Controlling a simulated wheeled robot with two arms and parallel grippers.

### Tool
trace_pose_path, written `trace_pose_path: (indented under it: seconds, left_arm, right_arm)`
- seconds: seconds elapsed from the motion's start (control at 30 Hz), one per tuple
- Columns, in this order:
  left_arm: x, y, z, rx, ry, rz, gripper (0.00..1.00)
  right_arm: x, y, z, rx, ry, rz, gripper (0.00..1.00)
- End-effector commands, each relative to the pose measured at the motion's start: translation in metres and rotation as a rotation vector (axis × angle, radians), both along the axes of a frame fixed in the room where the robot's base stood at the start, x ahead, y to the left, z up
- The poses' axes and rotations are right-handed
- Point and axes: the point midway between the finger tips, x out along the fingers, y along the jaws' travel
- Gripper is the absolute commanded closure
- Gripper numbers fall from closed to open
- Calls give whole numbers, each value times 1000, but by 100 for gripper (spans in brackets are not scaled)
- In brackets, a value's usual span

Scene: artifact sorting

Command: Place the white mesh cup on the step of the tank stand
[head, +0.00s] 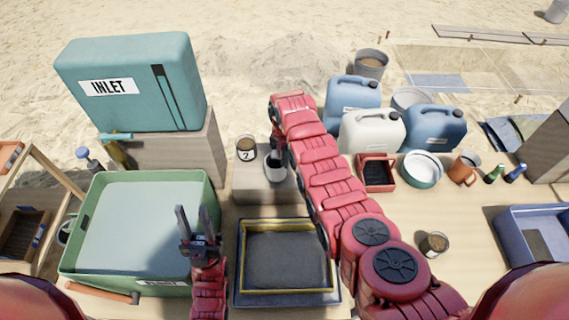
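The tank stand (178,160) is a grey block under the teal tank (135,82) marked INLET. Its lower step (250,189) juts out to the right. A white cup with a dark inside (275,174), seemingly the mesh cup, is at the step's right part. My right gripper (278,153) points down at its rim and looks shut on it, with the fingertips partly hidden. I cannot tell whether the cup's base touches the step. My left gripper (197,222) is open and empty, fingers up, over the green tub's right edge.
A cup marked 2 (246,149) with brown contents stands left of the white cup. The green tub (72,245) and a yellow-rimmed tray (286,291) lie in front. Jugs (371,133) stand right of my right arm. Another brown-filled cup (433,244) stands on the right.

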Motion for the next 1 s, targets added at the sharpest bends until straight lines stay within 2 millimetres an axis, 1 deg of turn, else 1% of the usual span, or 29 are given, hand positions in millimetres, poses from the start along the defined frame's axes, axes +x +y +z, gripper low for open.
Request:
trace_pose_path:
  seconds: [0.03,0.1,0.23,0.6,0.77,0.8,0.93,1.0]
  left_arm:
    - [0,0,7,0,0,0,63]
    - [0,0,5,0,0,0,63]
    - [0,0,5,0,0,0,63]
    - [0,0,5,0,0,0,63]
    - [0,0,0,0,0,0,63]
    - [0,0,2,0,0,0,63]
    - [0,0,2,0,0,0,63]
    - [0,0,2,0,0,0,63]
  right_arm:
    - [0,0,-1,0,0,0,100]
    - [0,0,-10,0,2,0,100]
    - [-1,0,-19,-1,4,0,100]
    - [0,0,-23,1,-3,0,100]
    - [0,0,-28,1,-3,0,100]
    - [0,0,-26,1,-3,0,91]
    - [0,0,-26,1,-3,0,68]
    - [0,0,-26,1,-3,0,68]
